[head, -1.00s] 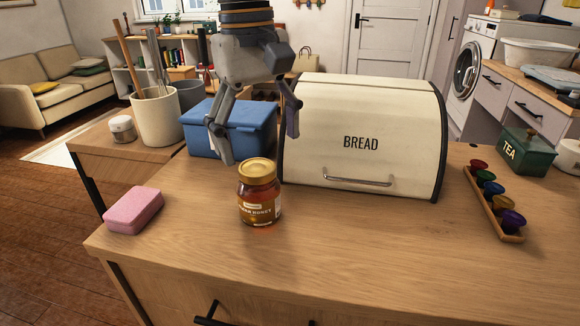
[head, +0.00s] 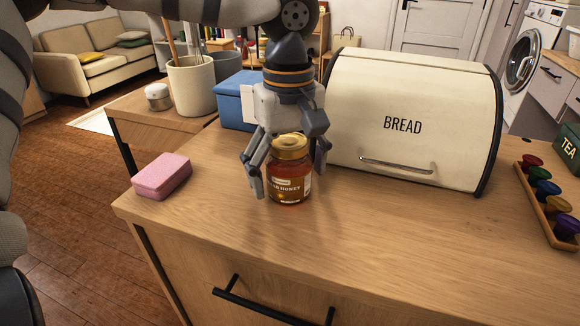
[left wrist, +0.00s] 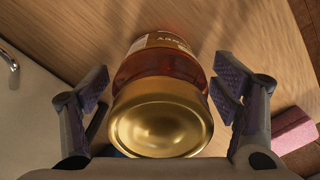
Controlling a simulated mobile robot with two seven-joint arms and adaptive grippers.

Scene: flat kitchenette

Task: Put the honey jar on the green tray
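The honey jar (head: 288,186) stands upright on the wooden counter, with a gold lid and a brown label. My left gripper (head: 290,180) is above and around it, pointing down, with one finger on each side of the jar. In the left wrist view the gold lid (left wrist: 160,122) lies between the two open fingers (left wrist: 162,100), with a gap visible on both sides. My right gripper is not in view. No green tray shows in these frames.
A cream bread box (head: 410,125) stands close behind and right of the jar. A blue box (head: 236,100) is behind left. A pink sponge (head: 162,176) lies at the left edge. A rack of coloured pods (head: 546,200) sits at right. The front counter is clear.

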